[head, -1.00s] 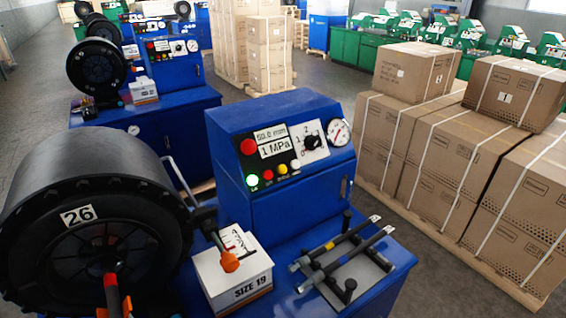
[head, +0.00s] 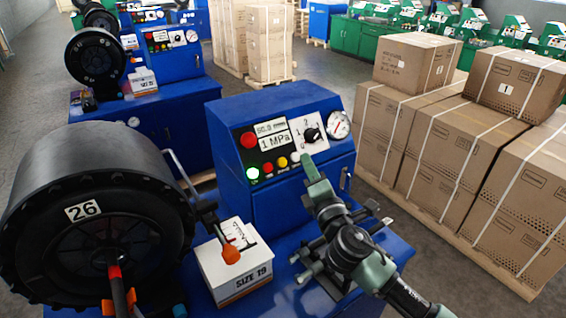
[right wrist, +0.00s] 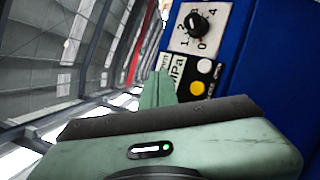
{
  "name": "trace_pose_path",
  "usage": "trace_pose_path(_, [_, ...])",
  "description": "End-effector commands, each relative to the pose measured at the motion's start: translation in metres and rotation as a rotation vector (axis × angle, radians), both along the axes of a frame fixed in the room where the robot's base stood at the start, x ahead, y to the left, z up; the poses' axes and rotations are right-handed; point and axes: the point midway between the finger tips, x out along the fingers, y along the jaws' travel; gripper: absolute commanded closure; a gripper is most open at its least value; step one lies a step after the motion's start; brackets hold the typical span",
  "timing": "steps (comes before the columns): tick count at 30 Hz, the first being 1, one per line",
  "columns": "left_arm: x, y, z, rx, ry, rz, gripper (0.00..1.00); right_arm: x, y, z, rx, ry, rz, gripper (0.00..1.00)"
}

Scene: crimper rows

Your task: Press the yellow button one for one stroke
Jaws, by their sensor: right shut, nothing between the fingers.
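The yellow button (head: 282,162) is on the black strip of the blue control box, between a red button (head: 267,168) and a white button (head: 295,157). In the right wrist view, the fingertips (right wrist: 158,78) point towards the panel, left of the yellow button (right wrist: 197,88) and white button (right wrist: 204,66). My left gripper is not in view.
Above the buttons are a large red button (head: 249,140), a "1 MPa" label (head: 274,142), a selector knob (head: 312,134) and a gauge (head: 338,124). A black drum marked 26 (head: 90,160) and a SIZE 19 box (head: 236,275) stand left. Cartons (head: 462,150) stand right.

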Motion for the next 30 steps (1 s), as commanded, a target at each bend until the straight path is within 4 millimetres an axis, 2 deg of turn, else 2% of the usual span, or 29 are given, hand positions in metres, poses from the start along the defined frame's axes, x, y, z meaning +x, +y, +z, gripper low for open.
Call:
trace_pose_path(13, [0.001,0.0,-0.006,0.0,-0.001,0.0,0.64,0.004,0.004,-0.004,-0.005,-0.004,0.002,1.0])
trace_pose_path(30, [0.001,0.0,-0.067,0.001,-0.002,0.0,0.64,0.051,0.038,-0.046,-0.002,-0.003,0.0,1.0])
